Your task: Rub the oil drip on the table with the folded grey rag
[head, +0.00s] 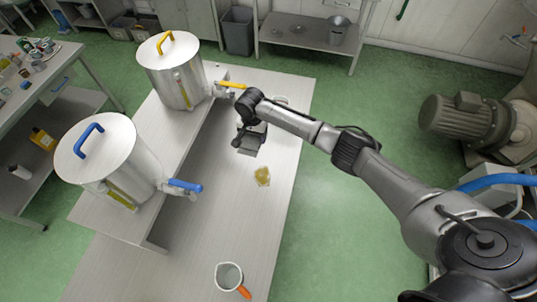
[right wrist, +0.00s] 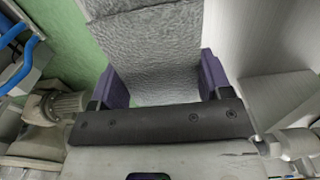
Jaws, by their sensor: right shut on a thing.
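The oil drip (head: 262,176) is a small yellow-brown patch on the pale table (head: 285,150), right of the raised shelf. My right gripper (head: 249,139) is just beyond the drip in the head view. It is shut on the folded grey rag (head: 247,150), which hangs below it, apart from the drip in the picture. In the right wrist view the textured rag (right wrist: 155,45) lies between the two purple fingers (right wrist: 160,82). I cannot tell if the rag touches the table. My left gripper is not in view.
Two steel drums, one with a yellow handle (head: 175,75) and one with a blue handle (head: 108,160), stand on the raised shelf (head: 178,165) at left, their taps jutting rightward. Bare table lies between the jug and drip.

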